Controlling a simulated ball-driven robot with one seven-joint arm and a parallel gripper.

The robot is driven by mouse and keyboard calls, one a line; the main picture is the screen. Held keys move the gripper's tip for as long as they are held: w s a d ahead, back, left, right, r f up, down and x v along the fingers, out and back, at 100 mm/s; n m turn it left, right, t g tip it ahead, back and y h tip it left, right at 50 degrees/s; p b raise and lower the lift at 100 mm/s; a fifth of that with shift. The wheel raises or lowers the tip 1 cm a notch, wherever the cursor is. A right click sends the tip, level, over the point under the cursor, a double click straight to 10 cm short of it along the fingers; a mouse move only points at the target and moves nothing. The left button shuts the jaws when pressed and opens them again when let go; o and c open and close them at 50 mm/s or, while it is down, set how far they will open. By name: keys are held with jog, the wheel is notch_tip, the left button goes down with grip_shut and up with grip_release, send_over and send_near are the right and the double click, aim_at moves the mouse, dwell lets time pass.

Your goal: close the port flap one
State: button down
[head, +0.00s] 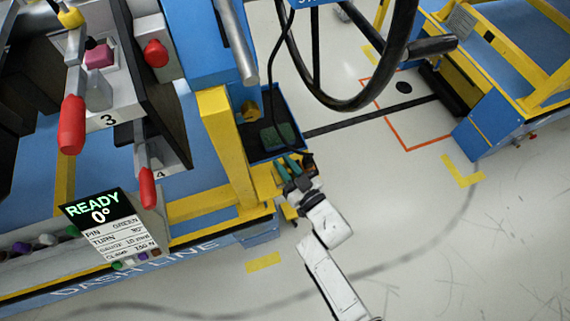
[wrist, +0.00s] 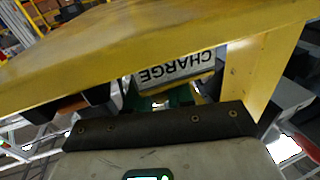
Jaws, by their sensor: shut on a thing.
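My gripper (head: 291,168) is low beside the foot of a yellow post (head: 222,135) in the head view, at the front edge of a blue box (head: 297,122). Its green fingers show partly in the wrist view (wrist: 178,98), below a white plate reading CHARGE (wrist: 175,68), upside down. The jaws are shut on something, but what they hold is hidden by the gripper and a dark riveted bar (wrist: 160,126). I cannot make out port flap one clearly in either view, nor whether it stands open or shut.
A yellow beam (wrist: 130,45) crosses close above the gripper in the wrist view. A black steering wheel (head: 404,45) hangs above the floor. Red-handled levers (head: 72,125) and a READY display (head: 97,210) are at left. The floor (head: 430,230) at right is clear.

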jog(key=shift+f, duration=0.15)
jog(key=c, duration=1.1)
grip_release()
jog(key=p+v, duration=0.1)
jog(key=v, duration=0.9)
jog(key=shift+s+d, duration=0.25)
jog(key=shift+s, duration=0.05)
